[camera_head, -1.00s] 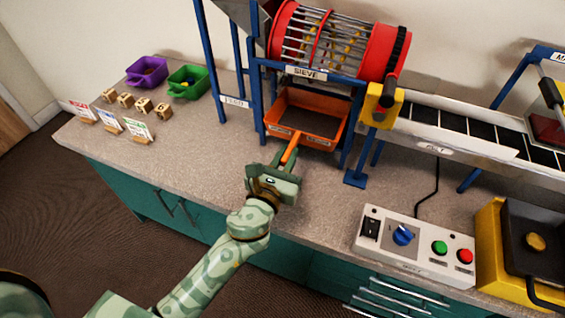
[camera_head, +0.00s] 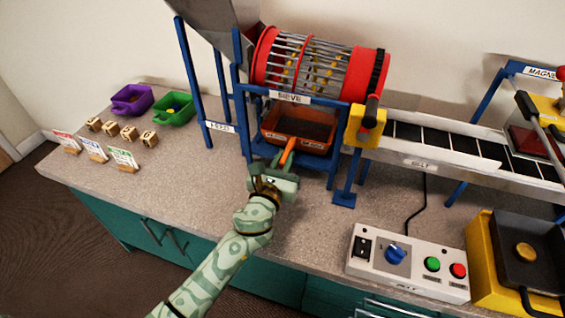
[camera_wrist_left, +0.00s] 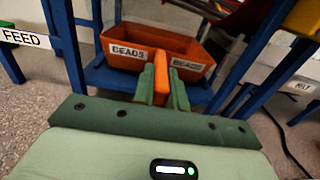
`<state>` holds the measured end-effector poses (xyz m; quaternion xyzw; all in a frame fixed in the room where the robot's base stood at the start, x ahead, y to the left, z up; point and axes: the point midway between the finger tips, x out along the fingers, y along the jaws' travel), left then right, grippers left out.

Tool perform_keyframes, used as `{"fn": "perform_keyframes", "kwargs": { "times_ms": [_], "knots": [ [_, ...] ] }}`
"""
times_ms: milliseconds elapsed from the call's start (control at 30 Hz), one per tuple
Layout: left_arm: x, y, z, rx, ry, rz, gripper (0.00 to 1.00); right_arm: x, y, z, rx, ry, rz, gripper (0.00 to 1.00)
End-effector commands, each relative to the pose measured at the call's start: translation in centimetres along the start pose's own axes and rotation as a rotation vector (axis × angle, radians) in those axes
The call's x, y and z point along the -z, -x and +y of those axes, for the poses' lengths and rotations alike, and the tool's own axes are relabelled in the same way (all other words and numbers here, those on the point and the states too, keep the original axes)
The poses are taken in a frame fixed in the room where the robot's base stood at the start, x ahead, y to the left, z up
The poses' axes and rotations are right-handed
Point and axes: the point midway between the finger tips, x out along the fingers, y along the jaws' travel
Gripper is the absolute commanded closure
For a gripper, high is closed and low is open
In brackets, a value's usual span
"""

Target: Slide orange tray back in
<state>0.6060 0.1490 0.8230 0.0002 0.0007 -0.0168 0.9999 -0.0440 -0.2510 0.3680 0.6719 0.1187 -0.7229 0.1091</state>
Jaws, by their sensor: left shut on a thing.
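The orange tray (camera_head: 300,127) sits under the red sieve drum (camera_head: 318,66), between the blue legs of the sieve frame. Its front wall and handle point toward me. In the left wrist view the tray (camera_wrist_left: 150,42) carries labels that read "BEADS", and dark contents show in the head view. My left gripper (camera_head: 283,160) is shut on the tray's orange handle. In the left wrist view the green fingers (camera_wrist_left: 161,88) stand on both sides of the handle (camera_wrist_left: 161,80). My right gripper is not in view.
Blue legs (camera_head: 243,125) flank the tray closely on both sides. A control box (camera_head: 408,262) with a blue knob stands at the front right. The belt (camera_head: 440,145) runs to the right. Purple (camera_head: 131,99) and green (camera_head: 174,108) bins stand at the left.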

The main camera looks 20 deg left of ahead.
Motion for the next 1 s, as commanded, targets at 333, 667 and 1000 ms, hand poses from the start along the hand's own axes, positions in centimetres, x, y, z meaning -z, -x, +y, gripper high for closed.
{"fn": "perform_keyframes", "kwargs": {
  "times_ms": [333, 667, 1000],
  "knots": [
    [-0.07, -0.10, -0.02, 0.000, 0.000, -0.001, 1.00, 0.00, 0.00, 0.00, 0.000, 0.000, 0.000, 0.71],
    [0.52, -0.09, -0.02, 0.000, -0.002, -0.001, 1.00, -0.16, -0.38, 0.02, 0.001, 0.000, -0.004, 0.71],
    [0.63, -0.09, -0.02, 0.000, 0.000, -0.001, 1.00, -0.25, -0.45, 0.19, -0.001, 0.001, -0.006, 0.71]
  ]
}}
